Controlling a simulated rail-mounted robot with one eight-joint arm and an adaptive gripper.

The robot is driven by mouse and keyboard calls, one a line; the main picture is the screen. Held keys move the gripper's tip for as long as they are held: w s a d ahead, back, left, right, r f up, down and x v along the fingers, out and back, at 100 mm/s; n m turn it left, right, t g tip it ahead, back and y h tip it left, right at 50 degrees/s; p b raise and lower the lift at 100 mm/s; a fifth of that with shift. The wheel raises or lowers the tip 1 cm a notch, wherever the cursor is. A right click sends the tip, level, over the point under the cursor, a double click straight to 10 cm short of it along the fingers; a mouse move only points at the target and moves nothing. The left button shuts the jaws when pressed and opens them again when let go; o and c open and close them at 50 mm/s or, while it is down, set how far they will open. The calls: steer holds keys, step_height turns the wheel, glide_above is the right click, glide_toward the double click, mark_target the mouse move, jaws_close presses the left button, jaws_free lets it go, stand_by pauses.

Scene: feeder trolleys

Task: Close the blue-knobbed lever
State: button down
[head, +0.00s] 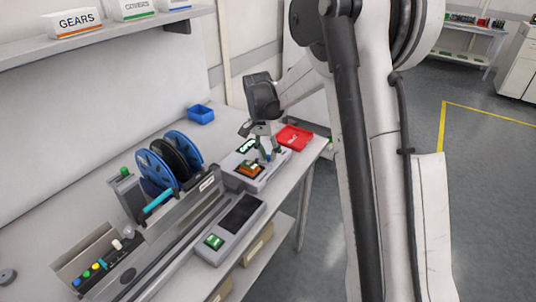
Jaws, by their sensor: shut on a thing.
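A small blue knob (76,282) shows at the lower left, at the near end of a row with green, yellow and white knobs. Its lever stem is too small to make out. My gripper (267,155) is far from it, to the upper right, pointing down over a light grey fixture (275,167) at the bench's right end. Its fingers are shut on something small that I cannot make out. An orange and green piece (250,169) sits on the fixture just left of the fingertips.
A long grey feeder with a teal handle (159,200) lies along the bench, beside blue and black reels (183,146). A grey panel with a dark screen (241,213) is at the front edge. A red tray (294,138) and blue bin (201,114) stand behind.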

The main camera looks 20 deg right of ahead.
steer(key=shift+n, duration=0.3)
steer(key=n, duration=0.1)
steer(key=w+n+b, duration=0.1)
steer(key=shift+d+n, duration=0.25)
steer(key=shift+n, duration=0.05)
steer(key=n+b, duration=0.1)
steer(key=w+n, duration=0.1)
steer(key=n, duration=0.1)
steer(key=shift+w+d+n+t+b, duration=0.1)
steer(key=shift+n+t+b, duration=0.2)
steer(key=shift+t+b, duration=0.1)
steer(key=n, duration=0.1)
steer(key=w+n+b, duration=0.1)
steer(key=n, duration=0.1)
steer(key=shift+w+n+t, duration=0.1)
steer(key=shift+n+t, duration=0.2)
steer(key=shift+w+a+n, duration=0.2)
steer(key=shift+w+n, duration=0.1)
steer(key=shift+n, duration=0.55)
steer(key=shift+w+a+n, duration=0.2)
steer(key=shift+w+n, duration=0.05)
steer(key=shift+n, duration=0.6)
steer(key=shift+b, duration=0.3)
steer(key=c, duration=1.6)
jaws_free()
steer(key=shift+c, duration=0.2)
steer(key=shift+r, duration=0.15)
